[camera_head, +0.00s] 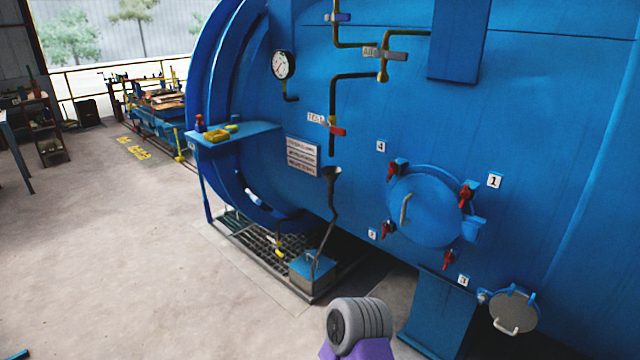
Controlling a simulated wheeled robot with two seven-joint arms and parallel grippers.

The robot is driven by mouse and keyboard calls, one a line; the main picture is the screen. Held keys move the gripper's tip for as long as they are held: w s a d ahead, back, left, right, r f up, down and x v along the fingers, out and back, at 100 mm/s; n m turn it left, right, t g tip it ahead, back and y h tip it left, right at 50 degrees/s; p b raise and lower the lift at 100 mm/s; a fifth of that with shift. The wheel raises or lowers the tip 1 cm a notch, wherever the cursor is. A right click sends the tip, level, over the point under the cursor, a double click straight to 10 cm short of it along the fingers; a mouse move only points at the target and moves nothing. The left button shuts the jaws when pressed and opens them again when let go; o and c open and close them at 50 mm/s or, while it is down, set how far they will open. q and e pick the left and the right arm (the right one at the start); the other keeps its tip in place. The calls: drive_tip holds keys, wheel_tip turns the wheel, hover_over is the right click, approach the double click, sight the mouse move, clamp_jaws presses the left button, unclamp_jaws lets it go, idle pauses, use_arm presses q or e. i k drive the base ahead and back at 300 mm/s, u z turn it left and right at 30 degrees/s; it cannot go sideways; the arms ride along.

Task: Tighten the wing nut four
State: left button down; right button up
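A round blue hatch cover (432,213) with a pale handle (404,208) sits closed against the side of the big blue autoclave (550,130). Red wing nuts stand around its rim. Wing nut four (393,170) is at the upper left of the hatch, below the plate marked 4 (381,146). Wing nut one (466,194) is at the upper right, wing nut three (448,259) at the lower right. Another red wing nut (388,230) is at the lower left, beside a plate too small to read surely. Neither of my grippers shows; only a grey and purple part of mine is at the bottom.
A smaller grey round cover (514,311) is at the lower right. A blue support leg (440,312) stands under the hatch. A floor grating (262,238) and a blue box (312,270) with a lever lie left of it. Open concrete floor (120,250) fills the left.

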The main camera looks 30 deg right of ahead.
sight(393, 169)
drive_tip(key=u, duration=1.4)
drive_tip(key=i, duration=0.15)
drive_tip(key=z, duration=1.45)
drive_tip(key=i, duration=1.35)
drive_tip(key=z, duration=1.3)
